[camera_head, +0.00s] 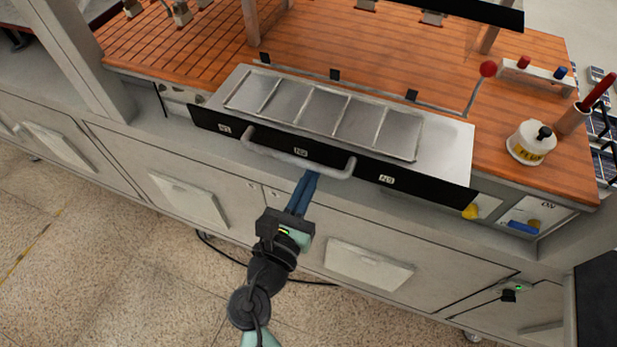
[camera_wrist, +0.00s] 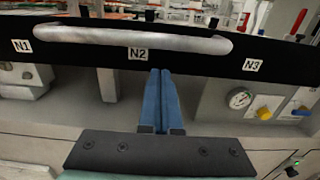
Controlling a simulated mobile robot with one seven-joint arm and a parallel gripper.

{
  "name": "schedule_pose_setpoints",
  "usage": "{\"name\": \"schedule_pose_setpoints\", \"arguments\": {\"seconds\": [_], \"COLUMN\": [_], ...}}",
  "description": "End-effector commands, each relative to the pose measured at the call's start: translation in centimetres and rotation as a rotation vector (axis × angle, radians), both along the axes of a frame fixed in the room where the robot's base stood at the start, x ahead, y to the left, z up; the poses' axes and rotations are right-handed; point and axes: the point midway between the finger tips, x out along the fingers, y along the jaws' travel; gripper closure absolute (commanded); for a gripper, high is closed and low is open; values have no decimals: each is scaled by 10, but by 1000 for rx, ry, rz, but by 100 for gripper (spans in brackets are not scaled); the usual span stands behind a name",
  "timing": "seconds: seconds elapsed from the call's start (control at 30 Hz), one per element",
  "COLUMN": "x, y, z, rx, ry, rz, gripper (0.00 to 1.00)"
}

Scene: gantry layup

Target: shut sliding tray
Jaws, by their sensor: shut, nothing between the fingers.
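The sliding tray (camera_head: 447,147) is a shallow metal tray with several compartments and a black front panel (camera_head: 415,184), standing out from the bench front. A grey bar handle (camera_head: 300,160) runs along the panel, and it also shows in the wrist view (camera_wrist: 140,38). The panel carries the labels N1, N2 and N3. My gripper (camera_head: 309,174) has blue fingers, shut together and empty. In the wrist view, the fingertips (camera_wrist: 160,72) point at the panel just below the handle, under the N2 label. I cannot tell whether they touch it.
The wooden bench top (camera_head: 440,60) lies behind the tray. A white flux pot (camera_head: 528,143) and a red-knobbed lever (camera_head: 487,70) stand at the right. A gauge (camera_wrist: 240,98) and a yellow knob (camera_wrist: 264,113) sit below the panel at right. Floor is clear at left.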

Motion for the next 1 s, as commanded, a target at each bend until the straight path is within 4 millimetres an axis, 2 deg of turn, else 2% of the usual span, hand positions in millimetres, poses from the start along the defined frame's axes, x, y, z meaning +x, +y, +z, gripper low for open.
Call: {"name": "schedule_pose_setpoints", "arguments": {"seconds": [0.17,0.4,0.6,1.0], "x": [9,57,84,88], "y": [-3,-19,-27,-29], "z": [0,1,0,0], "rx": [0,1,2,0], "ry": [-1,-3,-2,0], "rz": [-3,-5,-3,0], "gripper": [100,100,100,100]}}
